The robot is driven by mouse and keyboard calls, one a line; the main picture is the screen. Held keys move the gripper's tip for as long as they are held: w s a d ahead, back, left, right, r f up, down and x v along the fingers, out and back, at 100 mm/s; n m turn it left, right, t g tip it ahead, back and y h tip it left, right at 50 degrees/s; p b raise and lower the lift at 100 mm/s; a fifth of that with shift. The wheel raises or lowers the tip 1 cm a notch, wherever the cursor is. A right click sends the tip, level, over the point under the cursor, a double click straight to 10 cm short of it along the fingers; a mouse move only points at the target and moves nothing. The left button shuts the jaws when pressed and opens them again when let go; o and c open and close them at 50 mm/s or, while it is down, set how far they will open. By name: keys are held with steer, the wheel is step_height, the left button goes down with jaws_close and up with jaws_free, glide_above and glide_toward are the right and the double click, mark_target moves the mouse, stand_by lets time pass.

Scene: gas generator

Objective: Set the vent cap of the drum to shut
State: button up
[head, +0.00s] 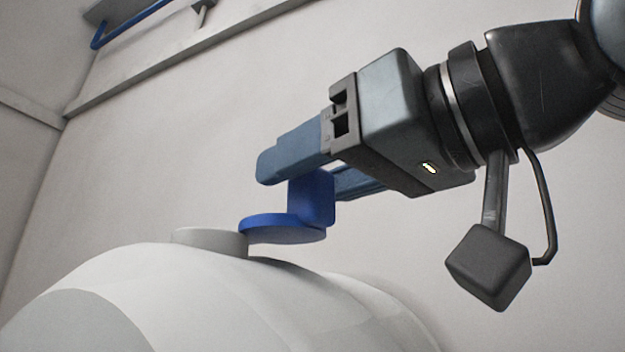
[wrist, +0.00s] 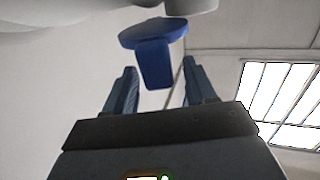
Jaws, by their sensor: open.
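The drum (head: 200,290) is a large white rounded body at the bottom of the head view. A short pale round vent neck (head: 208,239) stands on its top. The vent cap (head: 280,232) is a blue disc with an upright blue tab (head: 311,199). The disc sits to the right of the neck's middle, beside or partly over it. My gripper (head: 300,165) is open, with its fingers on either side of the tab. In the wrist view the cap's tab (wrist: 154,65) stands between the fingers (wrist: 158,85), with gaps on both sides.
A pale wall (head: 180,160) stands behind the drum. A ledge (head: 170,60) with a blue pipe (head: 130,25) runs along the upper left. A bright window (wrist: 285,100) shows at the right of the wrist view. The space around my gripper is free apart from the cap.

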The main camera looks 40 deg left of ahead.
steer(key=shift+w+a, duration=0.1)
steer(key=shift+a, duration=1.05)
jaws_close()
